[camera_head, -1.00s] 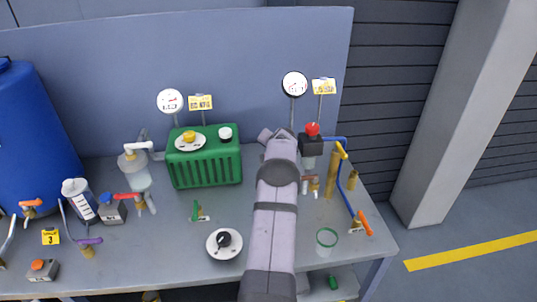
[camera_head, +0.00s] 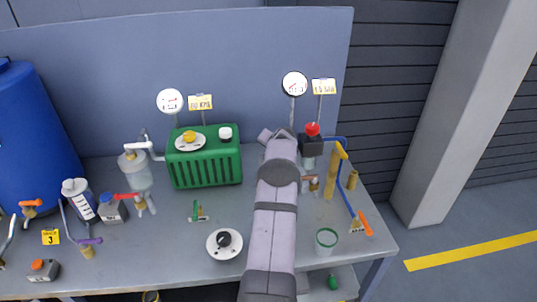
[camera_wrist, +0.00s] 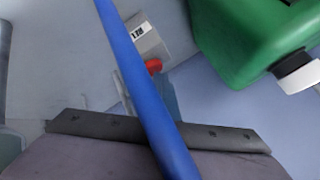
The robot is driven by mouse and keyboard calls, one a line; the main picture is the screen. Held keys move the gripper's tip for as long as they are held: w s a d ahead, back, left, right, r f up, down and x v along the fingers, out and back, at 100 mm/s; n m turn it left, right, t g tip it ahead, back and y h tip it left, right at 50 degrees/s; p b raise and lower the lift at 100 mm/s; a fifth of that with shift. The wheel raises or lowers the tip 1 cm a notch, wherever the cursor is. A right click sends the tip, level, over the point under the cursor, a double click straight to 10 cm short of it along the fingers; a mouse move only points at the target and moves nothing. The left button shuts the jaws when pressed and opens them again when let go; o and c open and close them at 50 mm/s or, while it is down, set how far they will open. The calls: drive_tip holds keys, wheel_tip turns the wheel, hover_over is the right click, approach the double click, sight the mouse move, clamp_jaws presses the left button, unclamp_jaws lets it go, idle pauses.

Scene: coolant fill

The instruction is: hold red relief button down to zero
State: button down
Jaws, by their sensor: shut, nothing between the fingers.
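The red relief button (camera_head: 312,128) tops a dark block at the back right of the bench. It also shows small in the wrist view (camera_wrist: 153,66), beside a grey box with a white label. My gripper (camera_head: 277,134) is just left of the button in the head view, largely hidden by my arm. In the wrist view its dark mount spans the bottom, and a blue pipe (camera_wrist: 140,75) crosses in front of it. The fingers are hard to make out. No contact with the button is visible. A round gauge (camera_head: 294,84) stands behind; its needle is too small to read.
A green tank (camera_head: 204,168) stands left of my arm. A blue line (camera_head: 345,185) with a yellow handle and an orange lever (camera_head: 365,223) stand right of the button. A black-knobbed dial (camera_head: 224,244) and a green-rimmed cup (camera_head: 326,241) sit near the front.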

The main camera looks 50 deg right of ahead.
drive_tip(key=shift+r, duration=0.1)
idle(0.8)
drive_tip(key=shift+r+p, duration=0.5)
drive_tip(key=shift+r, duration=0.35)
drive_tip(key=shift+r+p, duration=1.55)
drive_tip(key=shift+r, duration=0.95)
